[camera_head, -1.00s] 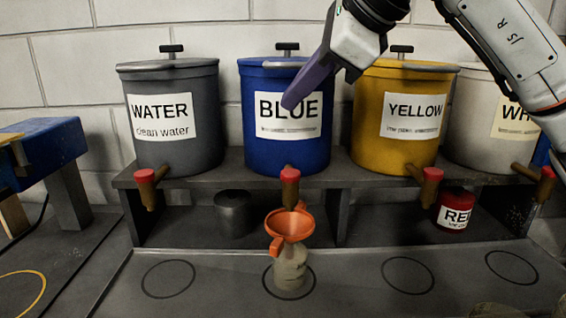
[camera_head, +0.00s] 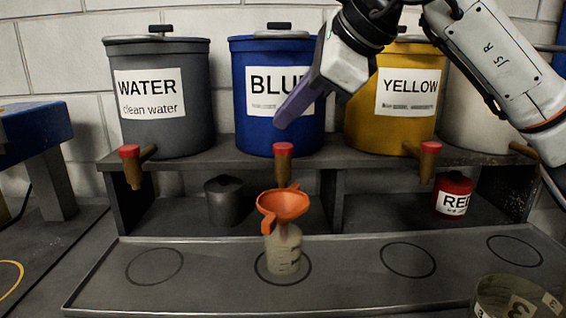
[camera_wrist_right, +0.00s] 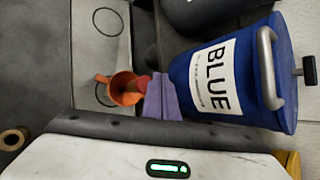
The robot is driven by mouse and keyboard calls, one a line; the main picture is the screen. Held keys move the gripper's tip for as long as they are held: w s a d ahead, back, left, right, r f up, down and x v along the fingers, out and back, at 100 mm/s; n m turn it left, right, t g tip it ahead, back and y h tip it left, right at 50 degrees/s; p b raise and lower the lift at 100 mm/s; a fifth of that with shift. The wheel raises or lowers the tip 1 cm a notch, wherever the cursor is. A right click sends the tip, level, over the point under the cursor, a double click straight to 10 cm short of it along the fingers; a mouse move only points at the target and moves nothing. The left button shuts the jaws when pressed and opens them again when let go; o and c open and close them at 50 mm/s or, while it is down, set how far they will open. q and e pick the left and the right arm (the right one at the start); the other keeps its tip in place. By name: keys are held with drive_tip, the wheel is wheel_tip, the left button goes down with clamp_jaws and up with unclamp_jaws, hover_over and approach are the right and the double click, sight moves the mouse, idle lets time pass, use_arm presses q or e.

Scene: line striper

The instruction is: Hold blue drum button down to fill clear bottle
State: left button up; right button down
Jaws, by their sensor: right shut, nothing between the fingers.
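The blue drum (camera_head: 258,118) stands on the shelf, its label partly covered by my right gripper. Its red button (camera_head: 283,149) tops the brown tap at the drum's lower front. The clear bottle (camera_head: 284,257) stands on the tray in a drawn ring below that tap, with an orange funnel (camera_head: 283,205) on its mouth. My right gripper (camera_head: 280,123) is shut and empty, its purple fingers in front of the label, above the button in the picture. In the right wrist view the fingers (camera_wrist_right: 161,98) lie beside the red button, next to the orange funnel (camera_wrist_right: 125,88). My left gripper is not in view.
The water drum (camera_head: 160,110) and yellow drum (camera_head: 390,110) flank the blue one, each with a red-buttoned tap. A grey pot (camera_head: 223,203) and a red can (camera_head: 453,195) sit under the shelf. Empty rings mark the tray (camera_head: 340,270); a glass jar (camera_head: 510,298) shows at lower right.

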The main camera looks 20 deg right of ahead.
sight(283, 148)
drive_tip(key=shift+f, duration=0.5)
idle(1.2)
idle(0.4)
drive_tip(key=shift+f+b, duration=0.4)
drive_tip(key=shift+f+b, duration=0.35)
drive_tip(key=shift+f, duration=0.15)
idle(0.6)
idle(0.6)
